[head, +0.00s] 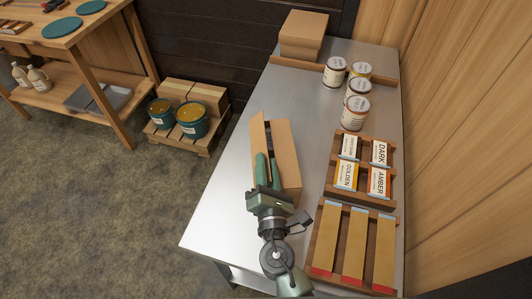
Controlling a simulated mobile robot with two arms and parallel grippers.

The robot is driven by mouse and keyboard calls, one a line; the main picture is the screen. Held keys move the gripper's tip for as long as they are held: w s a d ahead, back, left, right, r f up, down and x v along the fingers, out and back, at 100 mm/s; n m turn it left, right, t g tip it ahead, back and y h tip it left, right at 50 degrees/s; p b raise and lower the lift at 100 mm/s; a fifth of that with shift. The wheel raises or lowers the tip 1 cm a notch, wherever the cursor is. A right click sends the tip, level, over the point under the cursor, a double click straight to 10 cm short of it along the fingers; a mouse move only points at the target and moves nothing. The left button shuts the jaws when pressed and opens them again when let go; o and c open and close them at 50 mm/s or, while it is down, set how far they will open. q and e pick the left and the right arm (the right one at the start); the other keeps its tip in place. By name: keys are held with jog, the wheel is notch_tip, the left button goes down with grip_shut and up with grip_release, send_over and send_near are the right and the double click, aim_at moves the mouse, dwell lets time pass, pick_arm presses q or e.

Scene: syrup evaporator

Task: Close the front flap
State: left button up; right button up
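A brown cardboard box (287,158) stands on the metal table. A narrow strip of its dark inside shows near the far left. A tan flap (257,133) stands up along its left side, and a broad brown panel covers its right side. I cannot tell which flap is the front one. My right gripper (268,165) is at the near left part of the box, with its two green fingers pointing away from me and a narrow gap between them. It hides the near end of the box. Whether the fingers touch a flap is unclear. My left gripper is not in view.
The metal table (222,200) is bare left of the box. To the right are several cans (355,112), a wooden tray of labels (364,172) and a rack of tan strips (355,245). Stacked cartons (303,35) stand at the back. A pallet with buckets (192,120) is on the floor.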

aim_at(259, 147)
jog(key=shift+w, duration=1.3)
grip_shut()
dwell(0.5)
